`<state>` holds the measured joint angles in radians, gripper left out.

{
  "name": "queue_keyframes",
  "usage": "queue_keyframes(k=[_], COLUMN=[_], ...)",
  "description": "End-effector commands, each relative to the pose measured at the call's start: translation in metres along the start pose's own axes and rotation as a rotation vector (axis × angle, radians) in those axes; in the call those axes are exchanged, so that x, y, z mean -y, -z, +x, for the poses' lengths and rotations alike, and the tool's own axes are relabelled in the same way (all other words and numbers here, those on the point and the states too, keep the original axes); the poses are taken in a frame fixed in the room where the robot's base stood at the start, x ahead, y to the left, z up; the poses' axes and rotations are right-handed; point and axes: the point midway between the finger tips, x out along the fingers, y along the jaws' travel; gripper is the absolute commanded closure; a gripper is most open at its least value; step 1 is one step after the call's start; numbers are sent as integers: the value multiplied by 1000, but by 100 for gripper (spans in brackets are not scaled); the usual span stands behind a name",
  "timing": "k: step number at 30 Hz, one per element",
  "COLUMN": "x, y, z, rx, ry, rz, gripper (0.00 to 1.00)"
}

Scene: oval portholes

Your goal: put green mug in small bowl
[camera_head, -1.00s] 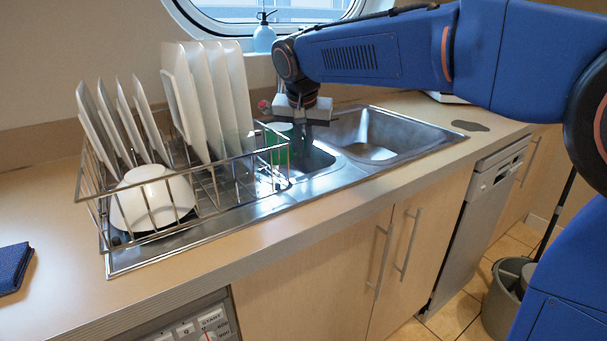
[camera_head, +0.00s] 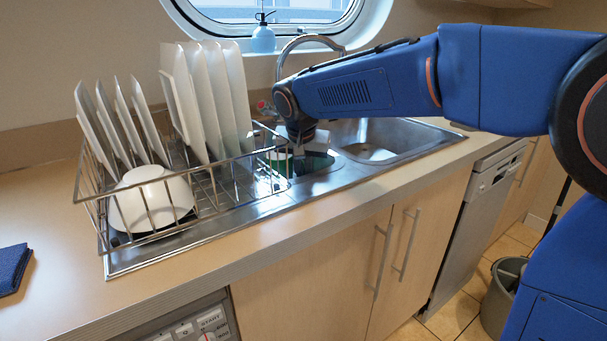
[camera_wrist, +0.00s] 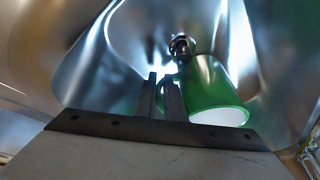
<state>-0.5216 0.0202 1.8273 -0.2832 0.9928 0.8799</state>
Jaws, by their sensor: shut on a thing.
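The green mug (camera_wrist: 210,92) is held by my gripper (camera_wrist: 161,80), whose two fingers are shut on its handle at the mug's left side in the wrist view. The mug lies tilted in that picture, its white inside facing the lower right. Behind it shows the metal of the small sink bowl (camera_head: 318,172) and its drain (camera_wrist: 181,44). In the head view the mug (camera_head: 279,163) shows partly behind the rack wires, low at the small bowl. My fingertips are hidden there. I cannot tell whether the mug touches the bowl's floor.
A wire dish rack (camera_head: 190,215) with several white plates (camera_head: 207,100) and an upturned white bowl (camera_head: 145,195) stands left of the small bowl. The larger sink bowl (camera_head: 385,140) to the right looks empty. A curved tap (camera_head: 310,40) and a blue spray bottle (camera_head: 263,38) are behind.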

Motion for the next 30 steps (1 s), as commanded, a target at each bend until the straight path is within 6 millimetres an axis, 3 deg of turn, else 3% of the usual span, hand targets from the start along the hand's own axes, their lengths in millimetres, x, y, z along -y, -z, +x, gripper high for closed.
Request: queue_keyframes(k=[2, 3, 5, 17, 30], x=[0, 0, 0, 0, 1], y=[-1, -1, -1, 0, 0], z=[2, 2, 2, -4, -80], rx=[0, 1, 1, -1, -1], ry=[0, -1, 0, 1, 2], rz=[0, 0, 0, 0, 0], gripper=[100, 86, 72, 72, 72])
